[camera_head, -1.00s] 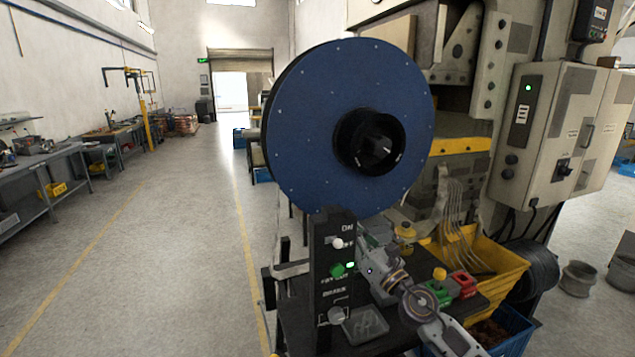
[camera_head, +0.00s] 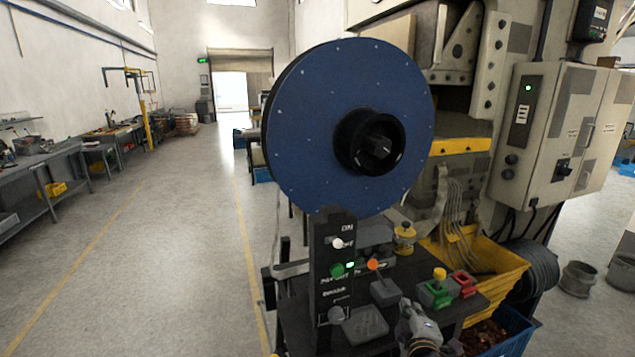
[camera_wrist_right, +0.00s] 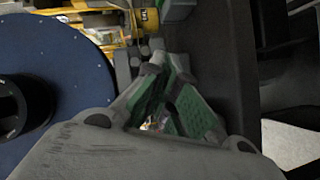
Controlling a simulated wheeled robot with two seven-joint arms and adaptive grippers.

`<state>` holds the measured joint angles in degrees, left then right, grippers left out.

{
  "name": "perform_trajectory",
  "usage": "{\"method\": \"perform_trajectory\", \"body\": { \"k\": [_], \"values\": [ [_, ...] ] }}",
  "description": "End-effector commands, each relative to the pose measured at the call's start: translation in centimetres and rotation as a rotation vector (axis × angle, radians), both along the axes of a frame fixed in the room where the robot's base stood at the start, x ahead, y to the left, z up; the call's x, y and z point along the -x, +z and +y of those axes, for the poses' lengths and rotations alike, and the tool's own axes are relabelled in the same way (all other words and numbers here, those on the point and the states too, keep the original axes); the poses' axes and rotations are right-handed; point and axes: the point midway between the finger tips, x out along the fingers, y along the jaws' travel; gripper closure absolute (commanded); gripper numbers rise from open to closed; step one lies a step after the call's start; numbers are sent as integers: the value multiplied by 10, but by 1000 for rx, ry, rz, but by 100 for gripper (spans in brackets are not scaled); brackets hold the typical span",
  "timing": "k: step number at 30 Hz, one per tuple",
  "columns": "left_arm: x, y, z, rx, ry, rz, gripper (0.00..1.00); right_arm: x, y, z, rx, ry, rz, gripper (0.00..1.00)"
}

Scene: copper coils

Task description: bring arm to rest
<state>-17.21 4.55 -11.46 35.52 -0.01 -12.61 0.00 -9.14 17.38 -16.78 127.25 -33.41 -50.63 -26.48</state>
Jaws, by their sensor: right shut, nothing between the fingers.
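My right gripper (camera_head: 408,311) is low in the head view, in front of the bench top, to the right of the black control box (camera_head: 333,255). It touches nothing that I can make out. In the right wrist view its fingers with green pads (camera_wrist_right: 163,62) come together, with nothing held. My left gripper is in neither view.
A big blue reel (camera_head: 350,110) stands behind the control box, and also fills the left of the wrist view (camera_wrist_right: 60,65). A grey box with an orange knob (camera_head: 384,292), a green block (camera_head: 436,295) and a red block (camera_head: 464,284) sit on the bench. A yellow bin (camera_head: 500,275) stands at right.

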Motion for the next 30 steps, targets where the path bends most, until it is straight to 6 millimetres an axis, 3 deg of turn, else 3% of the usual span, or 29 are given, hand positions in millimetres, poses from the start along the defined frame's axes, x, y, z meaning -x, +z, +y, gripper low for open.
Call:
{"method": "perform_trajectory", "body": {
  "k": [6, 15, 21, 30],
  "values": [
    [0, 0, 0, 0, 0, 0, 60, 53, -59, -11, -290, -140, 215, 100],
    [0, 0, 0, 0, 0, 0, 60, 142, -123, -8, -632, -352, 515, 100],
    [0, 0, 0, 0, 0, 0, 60, 186, -143, -1, -759, -451, 650, 100],
    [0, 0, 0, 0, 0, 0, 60, 229, -155, 8, -866, -547, 776, 100]
  ]
}}
